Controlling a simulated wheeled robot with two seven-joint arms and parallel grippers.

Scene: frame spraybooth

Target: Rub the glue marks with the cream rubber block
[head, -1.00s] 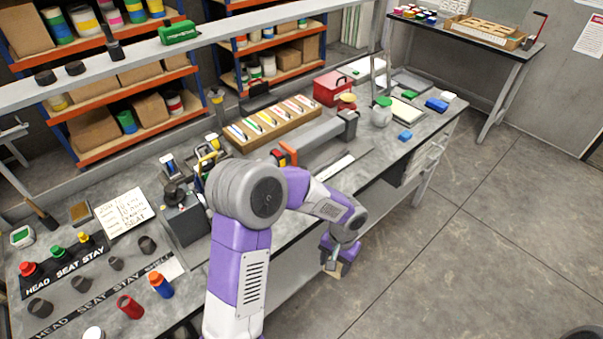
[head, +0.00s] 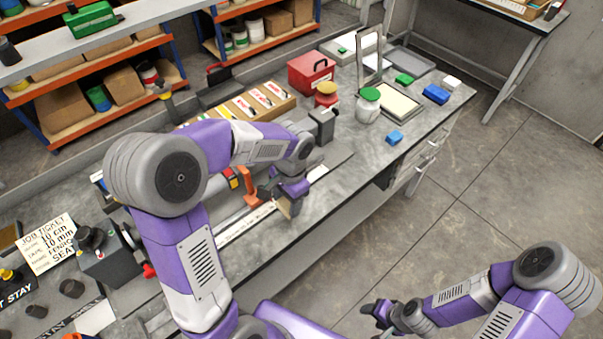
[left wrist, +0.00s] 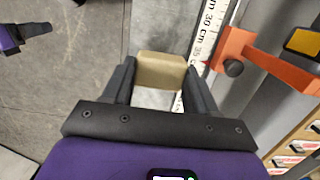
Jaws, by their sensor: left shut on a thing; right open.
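My left gripper (head: 290,198) is shut on the cream rubber block (left wrist: 160,70). In the left wrist view the block sits between the two dark fingers. In the head view a small part of the block (head: 284,208) shows below the fingers, near the front edge of the bench and the ruler strip. I cannot tell whether it touches anything there. My right gripper (head: 378,312) is open and empty, over the floor at the lower right. I cannot make out the glue marks in either view.
An orange clamp-like part (left wrist: 240,52) and a scale strip (left wrist: 208,30) are close beside the left gripper. The floor in front is clear.

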